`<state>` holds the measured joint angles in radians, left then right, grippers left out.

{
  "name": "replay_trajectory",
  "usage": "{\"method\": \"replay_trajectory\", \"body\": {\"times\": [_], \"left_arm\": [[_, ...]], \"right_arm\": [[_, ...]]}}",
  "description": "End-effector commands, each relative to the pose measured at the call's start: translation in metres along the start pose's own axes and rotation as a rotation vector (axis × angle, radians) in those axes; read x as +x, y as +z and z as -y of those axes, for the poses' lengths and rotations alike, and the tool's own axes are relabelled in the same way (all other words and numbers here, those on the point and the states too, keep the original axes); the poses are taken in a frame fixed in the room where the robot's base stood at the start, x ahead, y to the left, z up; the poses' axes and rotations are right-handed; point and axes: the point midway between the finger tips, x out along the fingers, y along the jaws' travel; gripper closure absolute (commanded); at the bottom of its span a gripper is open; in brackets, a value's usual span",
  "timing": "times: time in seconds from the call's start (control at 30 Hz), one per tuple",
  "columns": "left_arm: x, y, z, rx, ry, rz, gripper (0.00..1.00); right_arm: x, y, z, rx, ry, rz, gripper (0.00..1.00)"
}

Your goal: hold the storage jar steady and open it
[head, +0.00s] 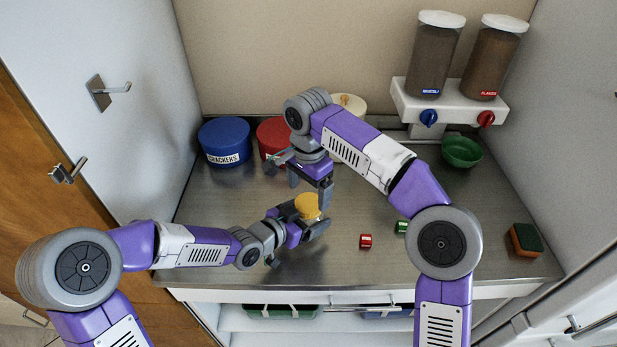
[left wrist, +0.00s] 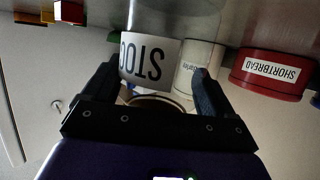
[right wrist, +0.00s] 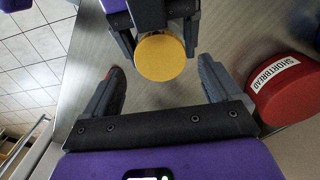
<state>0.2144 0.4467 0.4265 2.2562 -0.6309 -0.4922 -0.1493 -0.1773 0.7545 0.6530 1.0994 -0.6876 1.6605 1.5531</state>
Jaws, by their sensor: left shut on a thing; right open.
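The storage jar has a round yellow lid (head: 307,205), which also shows from above in the right wrist view (right wrist: 161,57). Its white label, with the letters STOC upside down, shows in the left wrist view (left wrist: 148,62). My left gripper (head: 300,221) is shut on the jar, with one finger on each side of it. My right gripper (head: 298,182) is open and empty, above and slightly behind the jar in the head view. In the right wrist view its fingers (right wrist: 160,88) are spread wide, apart from the lid. The arms hide part of the jar.
A blue crackers tin (head: 224,142), a red shortbread tin (head: 271,136) and a cream tin (head: 350,103) stand at the back. Right are dispensers (head: 455,100), a green bowl (head: 461,152) and a sponge (head: 525,240). Small red (head: 365,241) and green (head: 401,227) blocks lie right of the jar.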

Motion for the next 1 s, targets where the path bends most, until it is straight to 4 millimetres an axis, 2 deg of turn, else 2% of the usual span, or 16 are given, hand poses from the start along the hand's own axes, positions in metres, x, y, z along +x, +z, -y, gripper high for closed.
{"method": "replay_trajectory", "body": {"times": [0.1, 0.23, 0.6, 0.9, 0.97, 1.0], "left_arm": [[0.000, -0.001, 0.000, 0.000, 0.000, -0.001, 0.99], [0.000, 0.000, 0.000, 0.000, 0.000, -0.001, 0.99], [0.000, 0.000, 0.000, 0.000, 0.000, -0.001, 0.99], [0.000, 0.000, 0.000, 0.000, 0.000, -0.001, 0.99], [0.000, 0.000, 0.000, 0.000, 0.000, -0.001, 0.99], [0.000, 0.000, 0.000, 0.000, 0.000, -0.001, 0.99]], "right_arm": [[0.017, 0.000, -0.001, -0.001, 0.002, 0.001, 0.09], [0.028, 0.000, 0.000, -0.001, 0.000, 0.000, 0.09], [0.033, 0.000, 0.000, -0.002, -0.001, 0.000, 0.11], [0.033, 0.000, 0.000, -0.002, -0.001, 0.000, 0.57], [0.033, 0.000, 0.000, -0.002, -0.001, 0.000, 0.66], [0.033, 0.000, 0.000, -0.002, -0.001, 0.000, 0.67]]}}
